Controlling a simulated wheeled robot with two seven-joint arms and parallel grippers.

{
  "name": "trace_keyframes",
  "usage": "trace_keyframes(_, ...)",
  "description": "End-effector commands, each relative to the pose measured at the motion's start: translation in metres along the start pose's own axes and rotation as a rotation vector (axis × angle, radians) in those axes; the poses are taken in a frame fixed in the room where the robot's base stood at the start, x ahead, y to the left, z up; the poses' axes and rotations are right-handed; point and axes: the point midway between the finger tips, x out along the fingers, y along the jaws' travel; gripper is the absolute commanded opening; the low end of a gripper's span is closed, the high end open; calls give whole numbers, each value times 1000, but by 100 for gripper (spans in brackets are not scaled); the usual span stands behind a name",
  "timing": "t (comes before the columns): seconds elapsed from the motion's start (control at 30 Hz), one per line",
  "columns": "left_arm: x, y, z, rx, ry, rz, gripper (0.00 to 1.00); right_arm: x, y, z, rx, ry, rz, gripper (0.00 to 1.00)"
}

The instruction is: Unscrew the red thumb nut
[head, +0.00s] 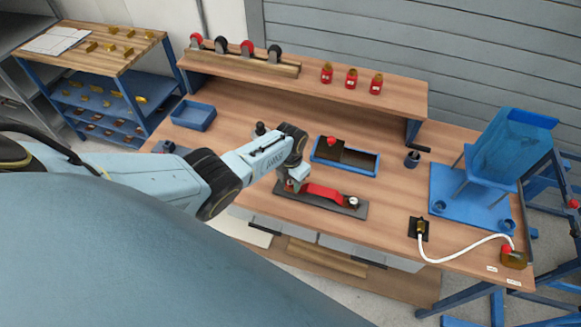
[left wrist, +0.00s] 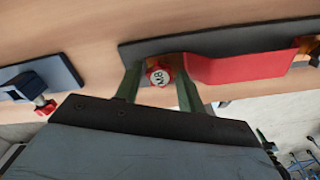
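The red thumb nut (left wrist: 160,76), with a pale face marked M8, sits at one end of a dark base plate (left wrist: 135,54) beside a red bent strip (left wrist: 240,66). My left gripper (left wrist: 158,84) is open, its two green fingers on either side of the nut with a small gap seeming to show on each side. In the head view my left gripper (head: 294,183) is down over the left end of the plate (head: 343,211), largely hiding the nut. The red strip (head: 325,193) lies along the plate toward a round pale-topped piece (head: 353,202). My right gripper is not in view.
A blue tray (head: 372,171) with a dark block and red knob stands just behind the plate. A blue bin (head: 193,115) is at the back left. A blue chair (head: 505,150) on a blue mat and a white hose (head: 455,256) are at the right.

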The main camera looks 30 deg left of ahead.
Motion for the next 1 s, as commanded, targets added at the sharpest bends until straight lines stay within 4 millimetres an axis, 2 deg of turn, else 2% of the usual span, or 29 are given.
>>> trace_keyframes(0.37,-1,0,1,44,-4,0,47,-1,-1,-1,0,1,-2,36)
trace_keyframes(1.0,-2,0,1,874,-4,3,47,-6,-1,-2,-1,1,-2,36)
